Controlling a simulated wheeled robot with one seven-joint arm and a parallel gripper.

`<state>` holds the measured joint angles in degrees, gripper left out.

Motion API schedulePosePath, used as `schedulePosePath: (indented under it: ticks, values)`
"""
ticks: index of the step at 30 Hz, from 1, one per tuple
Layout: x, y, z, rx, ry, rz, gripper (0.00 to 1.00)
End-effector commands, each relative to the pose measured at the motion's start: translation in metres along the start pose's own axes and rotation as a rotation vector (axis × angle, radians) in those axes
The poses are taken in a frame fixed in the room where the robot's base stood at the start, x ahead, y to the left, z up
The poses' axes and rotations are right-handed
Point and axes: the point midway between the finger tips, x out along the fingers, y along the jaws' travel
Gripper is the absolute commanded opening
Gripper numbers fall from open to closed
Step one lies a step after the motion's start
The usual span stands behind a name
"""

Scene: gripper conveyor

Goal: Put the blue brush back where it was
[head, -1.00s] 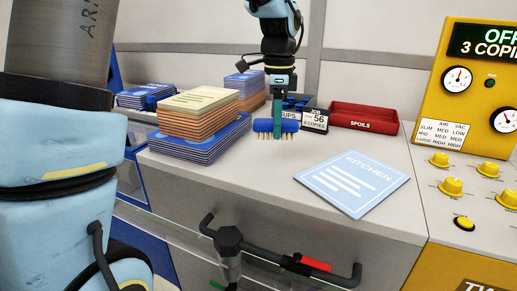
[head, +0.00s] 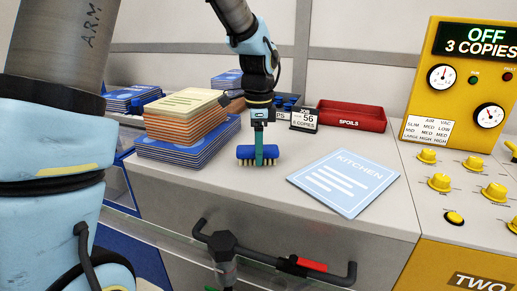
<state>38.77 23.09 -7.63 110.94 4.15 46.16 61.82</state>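The blue brush (head: 246,153) has a blue block, pale bristles pointing down and a teal handle standing up. It is in the head view at the middle of the grey counter, just right of the stacks. My gripper (head: 259,125) is directly above it, pointing down, at the top of the teal handle. The fingers look closed around the handle, though they are small here. The bristles are at or very near the counter top; I cannot tell if they touch.
Stacks of cream, orange and blue sheets (head: 183,147) stand close left of the brush. A blue KITCHEN sheet (head: 346,200) lies to the right. Behind are a job sign (head: 304,119) and a red SPOILS tray (head: 351,113). A yellow control panel (head: 465,85) stands at right.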

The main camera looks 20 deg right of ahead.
Motion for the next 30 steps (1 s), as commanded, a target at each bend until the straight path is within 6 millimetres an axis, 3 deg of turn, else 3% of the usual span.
schedulePosePath:
  ticks: [1, 6, 17, 30]
  values:
    - [0.0, 0.0, 0.0, 0.0, 0.0, 0.0, 0.66]
    - [0.0, 0.0, 0.0, 0.0, 0.0, 0.0, 0.85]
    - [-0.007, -0.001, 0.0, -0.001, 0.001, -0.002, 0.86]
    - [-0.09, -0.001, 0.0, -0.001, 0.002, -0.004, 0.86]
